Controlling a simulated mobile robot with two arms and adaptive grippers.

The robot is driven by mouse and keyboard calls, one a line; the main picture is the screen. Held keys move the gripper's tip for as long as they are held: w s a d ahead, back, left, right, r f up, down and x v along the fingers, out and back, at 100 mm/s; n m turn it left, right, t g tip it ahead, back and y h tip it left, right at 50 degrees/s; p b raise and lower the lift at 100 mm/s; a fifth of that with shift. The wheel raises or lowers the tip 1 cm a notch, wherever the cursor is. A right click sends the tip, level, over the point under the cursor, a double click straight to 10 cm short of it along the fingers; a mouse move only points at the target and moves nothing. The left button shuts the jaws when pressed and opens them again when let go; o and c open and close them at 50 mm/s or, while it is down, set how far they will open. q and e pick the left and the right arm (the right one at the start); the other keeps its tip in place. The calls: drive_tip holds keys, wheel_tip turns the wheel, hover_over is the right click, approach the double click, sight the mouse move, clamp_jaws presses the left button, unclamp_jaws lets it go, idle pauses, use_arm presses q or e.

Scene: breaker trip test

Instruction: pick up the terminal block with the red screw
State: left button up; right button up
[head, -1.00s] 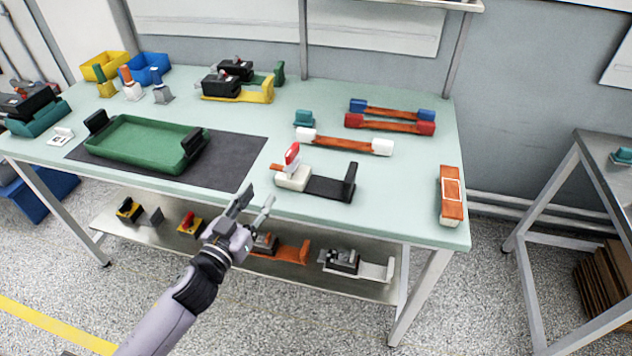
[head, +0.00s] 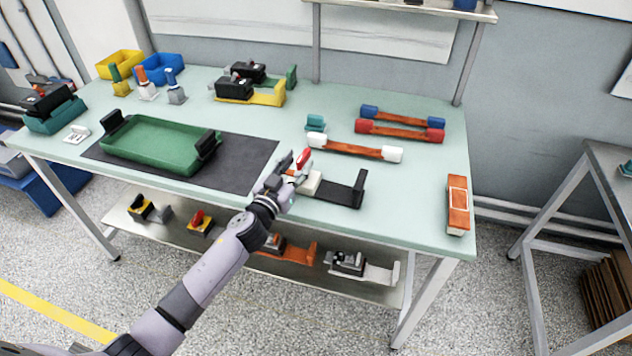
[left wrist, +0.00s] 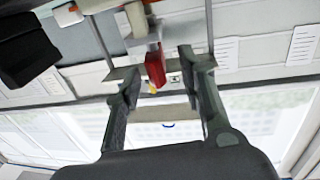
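A white block with an upright red part (head: 303,158) sits at the table's front edge, at one end of a black L-shaped holder (head: 343,191). Whether the red part is a screw or a lever I cannot tell. My left gripper (head: 284,168) is beside it, partly covering the white block. In the left wrist view the red part (left wrist: 155,66) shows between the two spread fingers of my left gripper (left wrist: 158,75), with a gap visible on each side. The gripper is open and holds nothing. My right gripper is not in view.
Left of the gripper is a green tray (head: 160,146) on a dark mat (head: 240,165). Small blocks with green, orange and blue tops (head: 174,88) stand at the back left. Orange bars with coloured ends (head: 355,149) lie behind right. An orange block (head: 457,206) is at the right edge.

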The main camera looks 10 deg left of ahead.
sight(304, 154)
use_arm(q)
drive_tip(key=w, duration=0.1)
drive_tip(key=w+d, duration=0.1)
drive_tip(key=w, duration=0.1)
drive_tip(key=shift+w, duration=0.3)
drive_tip(key=shift+s+r, duration=0.1)
drive_tip(key=shift+c, duration=0.4)
clamp_jaws()
drive_tip(key=shift+r, duration=0.1)
